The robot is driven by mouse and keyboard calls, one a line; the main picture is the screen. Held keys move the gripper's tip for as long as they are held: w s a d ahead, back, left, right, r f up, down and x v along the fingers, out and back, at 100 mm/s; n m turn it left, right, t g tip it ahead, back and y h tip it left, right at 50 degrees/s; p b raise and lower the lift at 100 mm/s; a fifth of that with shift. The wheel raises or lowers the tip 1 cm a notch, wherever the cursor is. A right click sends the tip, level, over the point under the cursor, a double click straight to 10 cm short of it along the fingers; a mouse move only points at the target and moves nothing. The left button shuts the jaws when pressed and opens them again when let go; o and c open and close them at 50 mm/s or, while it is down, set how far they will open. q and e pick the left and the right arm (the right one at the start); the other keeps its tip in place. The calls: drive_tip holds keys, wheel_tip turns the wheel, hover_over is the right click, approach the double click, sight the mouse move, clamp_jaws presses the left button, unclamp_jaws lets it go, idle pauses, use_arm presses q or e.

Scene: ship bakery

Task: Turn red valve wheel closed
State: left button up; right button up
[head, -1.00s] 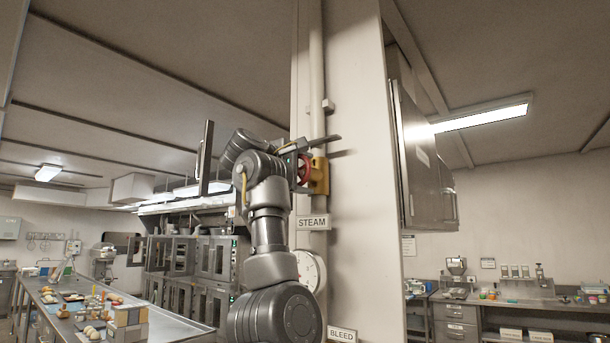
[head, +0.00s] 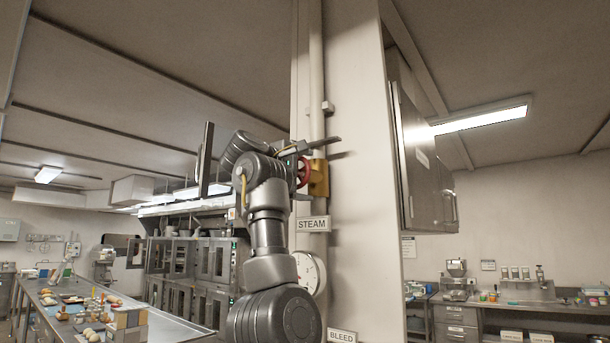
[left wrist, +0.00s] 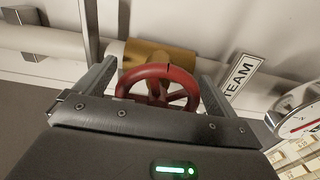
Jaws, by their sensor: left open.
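The red valve wheel (head: 303,172) sits on a brass valve body (head: 319,178) on the white pipe, above the STEAM sign (head: 312,224). In the left wrist view the wheel (left wrist: 158,82) faces me, with a dark mark at the top of its rim. My left gripper (head: 314,157) is at the wheel. Its two fingers stand apart on either side of the rim in the left wrist view, and I cannot tell whether they touch it. The wheel's lower part is hidden behind the gripper body. My right gripper is in no view.
A round gauge (head: 309,272) hangs below the STEAM sign, with a BLEED sign (head: 342,336) lower down. A steel wall cabinet (head: 425,165) is right of the column. A worktable (head: 180,325) with baked goods stands at the lower left.

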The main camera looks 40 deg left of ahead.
use_arm(q)
drive_tip(key=s+b, duration=0.5)
drive_tip(key=s, duration=0.6)
drive_tip(key=shift+w+d, duration=0.1)
drive_tip(key=shift+w, duration=0.05)
